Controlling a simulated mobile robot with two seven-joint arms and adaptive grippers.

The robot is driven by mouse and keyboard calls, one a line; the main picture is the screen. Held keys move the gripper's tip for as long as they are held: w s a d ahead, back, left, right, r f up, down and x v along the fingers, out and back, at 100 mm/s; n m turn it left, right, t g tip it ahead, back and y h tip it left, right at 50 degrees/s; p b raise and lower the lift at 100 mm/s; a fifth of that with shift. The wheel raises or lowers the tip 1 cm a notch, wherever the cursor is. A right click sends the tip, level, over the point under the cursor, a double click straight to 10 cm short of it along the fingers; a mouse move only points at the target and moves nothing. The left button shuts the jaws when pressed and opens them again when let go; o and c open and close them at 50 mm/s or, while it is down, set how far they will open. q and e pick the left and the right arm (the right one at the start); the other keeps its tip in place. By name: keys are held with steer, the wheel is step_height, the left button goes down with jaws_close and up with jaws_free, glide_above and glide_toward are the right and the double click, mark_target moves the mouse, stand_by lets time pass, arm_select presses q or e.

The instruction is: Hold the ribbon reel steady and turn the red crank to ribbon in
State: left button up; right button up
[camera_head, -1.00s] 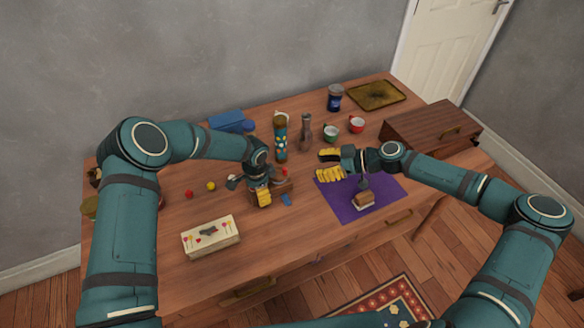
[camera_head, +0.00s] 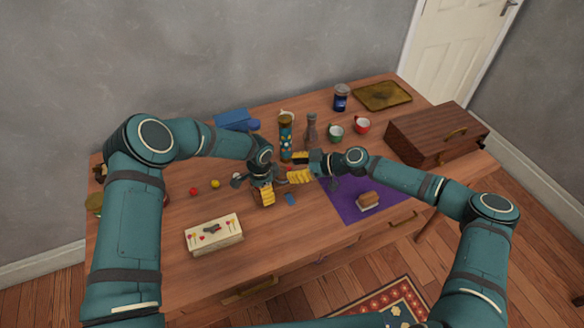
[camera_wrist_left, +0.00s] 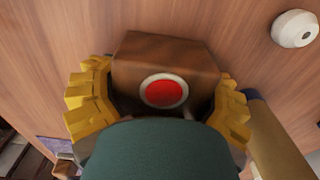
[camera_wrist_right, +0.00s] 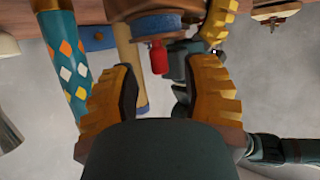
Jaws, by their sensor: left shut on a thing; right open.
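The ribbon reel has a brown wooden body (camera_wrist_left: 170,55) with a round red disc on top, seen in the left wrist view. My left gripper (camera_head: 270,187) is shut on it, with one yellow finger on each side. In the right wrist view the reel's drum (camera_wrist_right: 165,22) shows with a blue band. The red crank knob (camera_wrist_right: 159,58) hangs just beyond my right fingertips, between them in the picture. My right gripper (camera_head: 298,167) is open and empty to the right of the reel. Much of the reel is hidden by my grippers in the head view.
A diamond-patterned teal tube (camera_head: 286,135) stands close behind the grippers. A purple mat (camera_head: 345,208) with a brown block (camera_head: 368,200) lies to the right. A cream box (camera_head: 213,235) is at the front left. Cups, a jar and a wooden chest (camera_head: 437,133) stand further right.

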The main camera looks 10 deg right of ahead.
steer(key=shift+w+a+f, duration=0.1)
steer(key=shift+a+f, duration=0.05)
steer(key=shift+a, duration=0.2)
steer(key=shift+o, duration=0.3)
jaws_close()
steer(key=shift+s+a+m+t+h, duration=0.25)
steer(key=shift+m+t+h, duration=0.2)
steer(key=shift+m+t, duration=0.4)
steer(key=shift+s+a+m+t+h, duration=0.2)
steer(key=shift+m+t+h, duration=0.25)
steer(key=shift+m+t, duration=0.4)
steer(key=shift+s+m+t+h, duration=0.15)
steer(key=shift+m+t+h, duration=0.25)
steer(key=shift+m+t, duration=0.2)
